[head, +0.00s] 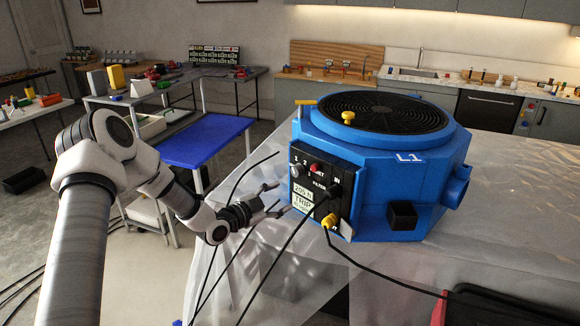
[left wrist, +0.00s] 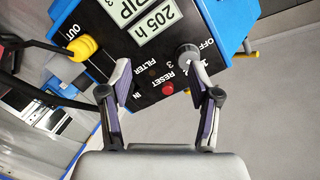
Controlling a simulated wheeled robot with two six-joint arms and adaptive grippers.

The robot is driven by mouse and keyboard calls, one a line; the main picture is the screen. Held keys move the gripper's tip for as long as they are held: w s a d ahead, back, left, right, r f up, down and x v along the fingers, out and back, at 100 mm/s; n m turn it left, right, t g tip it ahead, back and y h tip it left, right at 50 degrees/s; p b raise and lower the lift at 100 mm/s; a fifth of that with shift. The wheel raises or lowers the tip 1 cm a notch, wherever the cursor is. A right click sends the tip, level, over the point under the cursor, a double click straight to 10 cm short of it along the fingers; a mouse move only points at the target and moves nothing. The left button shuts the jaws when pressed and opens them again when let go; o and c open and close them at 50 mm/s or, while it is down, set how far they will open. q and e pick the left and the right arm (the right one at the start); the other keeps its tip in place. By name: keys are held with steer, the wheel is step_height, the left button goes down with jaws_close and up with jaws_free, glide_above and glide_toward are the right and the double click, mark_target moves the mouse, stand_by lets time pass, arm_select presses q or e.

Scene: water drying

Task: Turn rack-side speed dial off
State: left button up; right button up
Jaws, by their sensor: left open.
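A blue drying machine (head: 402,180) marked L1 stands on the plastic-covered table. Its black control panel (head: 318,190) faces my left arm. A grey round dial (left wrist: 187,55) with OFF and number marks sits on this panel; the dial also shows small in the head view (head: 297,171). A red reset button (left wrist: 168,88) is beside it. My left gripper (head: 281,198) is open and empty, just in front of the panel. In the left wrist view the dial is nearest the right-hand finger, not centred between the fingers; I cannot tell whether they touch. My right gripper is not in view.
A yellow plug (head: 329,222) with a black cable hangs at the panel's lower edge. A black cable (head: 290,240) crosses below my left gripper. Clear plastic sheeting (head: 400,270) covers the table. A blue-topped table (head: 205,141) stands behind my left arm.

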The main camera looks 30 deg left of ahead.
arm_select(q)
steer(key=m+t, duration=0.1)
glide_toward(294, 173)
steer(key=w, duration=0.4)
steer(key=w+d+p, duration=0.1)
steer(key=w, duration=0.4)
steer(key=shift+w+d+p, duration=0.15)
steer(key=shift+d+p, duration=0.15)
steer(key=shift+d, duration=0.1)
steer(key=c, duration=1.2)
